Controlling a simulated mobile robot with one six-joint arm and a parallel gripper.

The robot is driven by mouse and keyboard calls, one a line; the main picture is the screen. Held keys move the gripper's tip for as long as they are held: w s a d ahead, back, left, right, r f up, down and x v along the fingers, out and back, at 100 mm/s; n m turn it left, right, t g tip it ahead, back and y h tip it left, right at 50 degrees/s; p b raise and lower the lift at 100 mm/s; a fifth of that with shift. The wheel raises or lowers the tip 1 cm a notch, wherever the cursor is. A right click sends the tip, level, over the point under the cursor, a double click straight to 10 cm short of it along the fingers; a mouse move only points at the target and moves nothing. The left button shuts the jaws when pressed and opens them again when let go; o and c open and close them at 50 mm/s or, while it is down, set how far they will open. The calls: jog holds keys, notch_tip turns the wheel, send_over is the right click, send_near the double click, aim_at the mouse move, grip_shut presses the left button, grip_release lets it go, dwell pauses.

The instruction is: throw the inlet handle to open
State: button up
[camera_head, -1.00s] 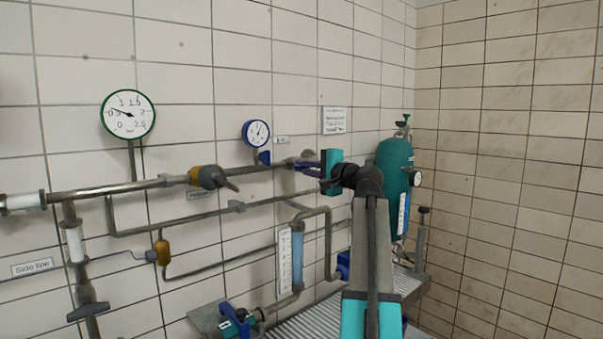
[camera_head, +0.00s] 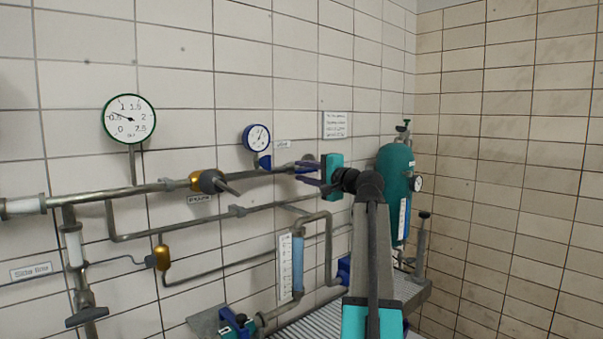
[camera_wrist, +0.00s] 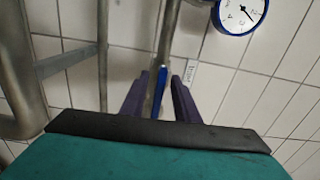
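My gripper (camera_head: 306,173) is at the upper pipe, to the right of the small blue gauge, with its purple fingers pointing left toward the pipe. In the wrist view a narrow blue handle (camera_wrist: 160,88) lies between the two spread fingers (camera_wrist: 160,105). Gaps show beside it, so the gripper looks open around it; I cannot tell whether either finger touches it. This seems to be the inlet handle, beside a small label (camera_wrist: 190,72) too blurred to read.
The blue-rimmed gauge (camera_head: 256,138) stands just left of my gripper. A yellow valve with a dark lever (camera_head: 213,182) is further left on the same pipe. A teal cylinder (camera_head: 395,170) stands to the right. A lower pipe (camera_head: 238,210) runs beneath.

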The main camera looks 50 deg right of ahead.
jog(key=s+a+b, duration=0.1)
jog(key=s, duration=1.2)
jog(key=shift+s, duration=0.35)
